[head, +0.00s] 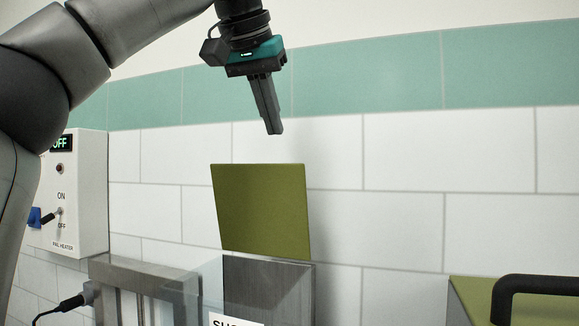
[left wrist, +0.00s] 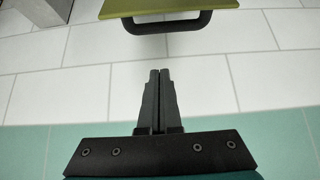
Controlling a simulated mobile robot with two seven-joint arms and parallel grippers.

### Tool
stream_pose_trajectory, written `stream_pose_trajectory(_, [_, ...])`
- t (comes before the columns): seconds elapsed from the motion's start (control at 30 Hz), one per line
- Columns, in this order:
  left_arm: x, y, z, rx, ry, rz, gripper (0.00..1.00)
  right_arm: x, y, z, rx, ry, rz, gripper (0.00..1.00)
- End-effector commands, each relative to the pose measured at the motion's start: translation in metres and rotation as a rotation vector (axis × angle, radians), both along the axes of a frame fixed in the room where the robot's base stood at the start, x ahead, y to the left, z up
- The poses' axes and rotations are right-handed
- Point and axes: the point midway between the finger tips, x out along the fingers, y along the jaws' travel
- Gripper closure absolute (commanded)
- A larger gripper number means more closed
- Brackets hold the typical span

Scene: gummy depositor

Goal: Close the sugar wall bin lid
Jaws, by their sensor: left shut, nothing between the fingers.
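The sugar wall bin (head: 268,285) is a grey metal box low in the middle of the head view, with a partly visible label. Its olive-green lid (head: 262,210) stands raised, nearly upright against the tiled wall. My left gripper (head: 273,130) points down above the lid, apart from it, with its fingers together and empty. In the left wrist view the shut fingers (left wrist: 158,75) point toward the lid (left wrist: 175,6) and its black handle (left wrist: 168,24), with a gap between. The right gripper is in neither view.
A pail heater control box (head: 80,190) with a blue-tipped switch hangs at the left, its display reading OFF. A second olive-lidded bin (head: 480,295) with a black handle (head: 535,285) is at the lower right.

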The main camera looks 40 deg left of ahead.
Motion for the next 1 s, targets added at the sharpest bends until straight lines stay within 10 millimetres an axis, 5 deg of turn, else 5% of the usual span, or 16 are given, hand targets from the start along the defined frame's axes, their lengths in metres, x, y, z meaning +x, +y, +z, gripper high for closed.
stream_pose_trajectory(0.27, [0.014,0.005,-0.018,-0.002,0.003,0.001,1.0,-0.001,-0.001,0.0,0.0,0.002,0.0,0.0])
stream_pose_trajectory(0.63, [0.062,0.021,-0.08,-0.002,0.004,0.001,1.0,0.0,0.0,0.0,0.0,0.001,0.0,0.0])
stream_pose_trajectory(1.0, [0.028,0.01,-0.077,-0.001,-0.003,0.001,1.0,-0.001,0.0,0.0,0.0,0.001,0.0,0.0])
